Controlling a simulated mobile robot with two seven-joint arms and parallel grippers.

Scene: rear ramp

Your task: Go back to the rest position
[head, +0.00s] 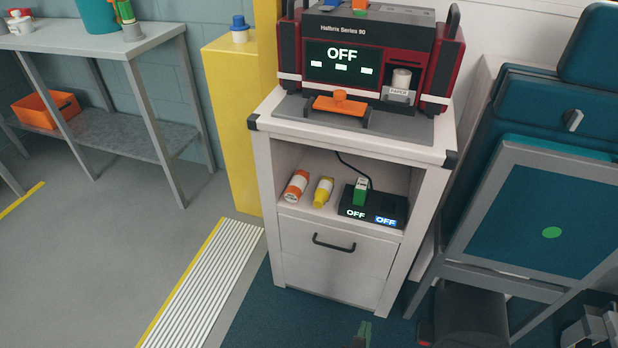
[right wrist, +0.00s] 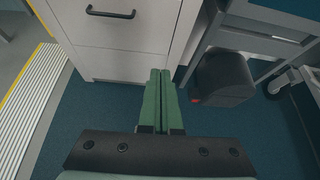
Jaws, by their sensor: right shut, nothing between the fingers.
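My right gripper (right wrist: 159,85) shows in the right wrist view with its two green fingers together and nothing between them. It points down over the dark blue floor in front of the white cabinet (right wrist: 125,52). In the head view only the green tips of the right gripper (head: 363,332) show at the bottom edge, in front of the cabinet (head: 340,264) and apart from it. My left gripper is not in view.
The cabinet carries a red and black device (head: 420,60) reading OFF. Its open shelf holds an orange-and-white bottle (head: 296,186), a yellow bottle (head: 323,191) and a black charger (head: 387,209). A blue padded chair (head: 545,215) stands right. A ribbed ramp strip (head: 205,285) lies left.

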